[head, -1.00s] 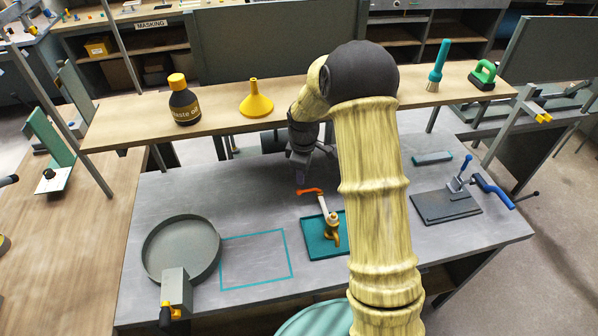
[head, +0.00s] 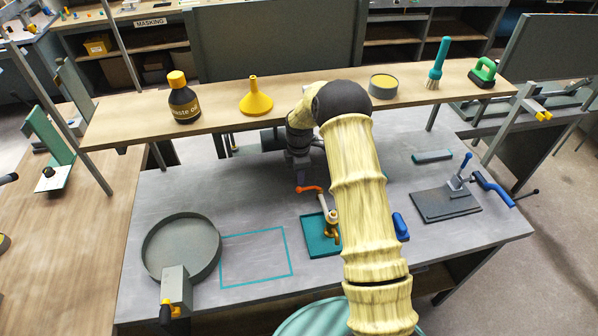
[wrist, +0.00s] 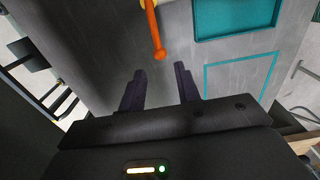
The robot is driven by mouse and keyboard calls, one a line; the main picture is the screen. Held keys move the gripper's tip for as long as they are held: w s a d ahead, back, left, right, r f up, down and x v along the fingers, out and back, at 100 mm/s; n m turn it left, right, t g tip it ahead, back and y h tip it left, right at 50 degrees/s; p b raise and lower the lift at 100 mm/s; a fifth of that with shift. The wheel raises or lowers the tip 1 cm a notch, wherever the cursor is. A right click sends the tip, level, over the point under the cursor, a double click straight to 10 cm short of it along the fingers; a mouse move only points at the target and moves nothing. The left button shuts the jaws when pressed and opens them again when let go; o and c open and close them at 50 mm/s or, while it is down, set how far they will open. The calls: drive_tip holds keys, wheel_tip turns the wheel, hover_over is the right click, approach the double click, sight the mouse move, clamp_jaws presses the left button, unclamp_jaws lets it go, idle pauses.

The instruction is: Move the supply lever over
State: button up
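The supply lever, an orange bar (head: 310,189), sits on top of a pale stem above a brass valve body (head: 332,228) at a teal tray (head: 316,247) on the grey bench. In the wrist view the orange lever (wrist: 154,32) points down towards the gap between my fingers, its rounded end just beyond the fingertips. My gripper (wrist: 160,78) is open and empty, with its two dark fingers apart. In the head view my gripper (head: 300,178) hangs just behind and above the lever's left end, apparently not touching it. My arm covers the tray's right side.
A round grey pan (head: 181,249) and a teal outlined rectangle (head: 256,258) lie left of the tray. A clamp on a dark plate (head: 446,203) stands right. A shelf (head: 220,113) with a bottle (head: 184,98) and yellow funnel (head: 256,98) crosses behind my arm.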

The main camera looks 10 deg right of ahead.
sight(299, 188)
wheel_tip(299, 188, down, 7)
drive_tip(key=b, duration=0.3)
drive_tip(key=shift+b, duration=0.4)
drive_tip(key=c, duration=0.5)
